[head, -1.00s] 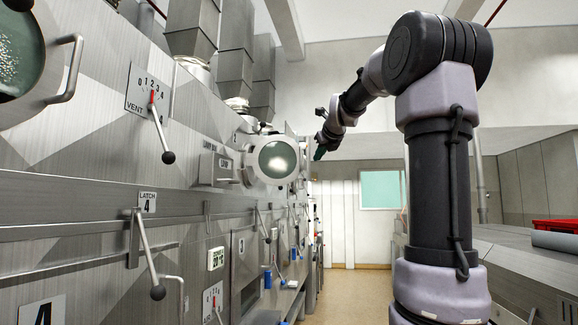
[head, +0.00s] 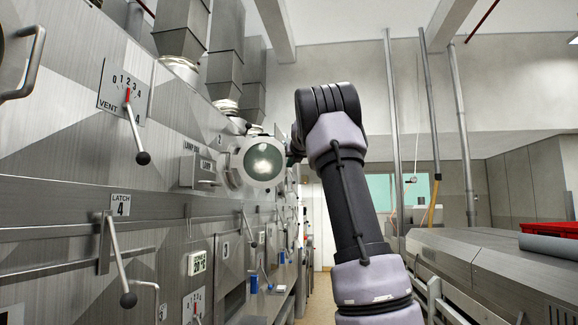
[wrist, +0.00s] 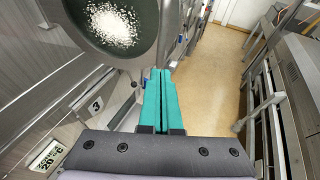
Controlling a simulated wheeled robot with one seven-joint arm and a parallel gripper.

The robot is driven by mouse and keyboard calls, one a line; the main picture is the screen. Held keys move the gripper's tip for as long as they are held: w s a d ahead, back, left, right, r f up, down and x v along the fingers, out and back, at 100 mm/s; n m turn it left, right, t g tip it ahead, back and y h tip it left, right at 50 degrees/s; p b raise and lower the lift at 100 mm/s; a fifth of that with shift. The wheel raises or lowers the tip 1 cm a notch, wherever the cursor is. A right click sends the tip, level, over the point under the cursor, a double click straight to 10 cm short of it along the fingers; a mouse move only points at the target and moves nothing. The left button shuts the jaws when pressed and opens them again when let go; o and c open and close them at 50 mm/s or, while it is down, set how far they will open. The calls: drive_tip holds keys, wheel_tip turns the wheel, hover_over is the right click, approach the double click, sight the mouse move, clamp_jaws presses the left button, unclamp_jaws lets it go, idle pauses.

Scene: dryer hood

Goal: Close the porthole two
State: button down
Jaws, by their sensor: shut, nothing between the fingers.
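Porthole two (head: 262,162) is a round glass window in a pale metal ring on the left machine wall, beside a small mark "2". Its ring faces me and looks swung out from the wall. In the wrist view a large round window (wrist: 112,28) with pale grains behind the glass fills the top left; it looks like the same porthole. My gripper (wrist: 162,72) has teal fingers pressed together with nothing between them. Its tips are just below and right of the window's rim; I cannot tell whether they touch it. In the head view the fingers are hidden behind my arm.
The wall carries a vent lever (head: 136,130), a latch lever (head: 118,260) and a lamp box (head: 200,170). Metal housings with rails (head: 480,255) stand on the right. The aisle floor (wrist: 215,60) between is clear.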

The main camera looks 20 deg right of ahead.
drive_tip(key=shift+w+d, duration=0.25)
drive_tip(key=shift+w, duration=0.9)
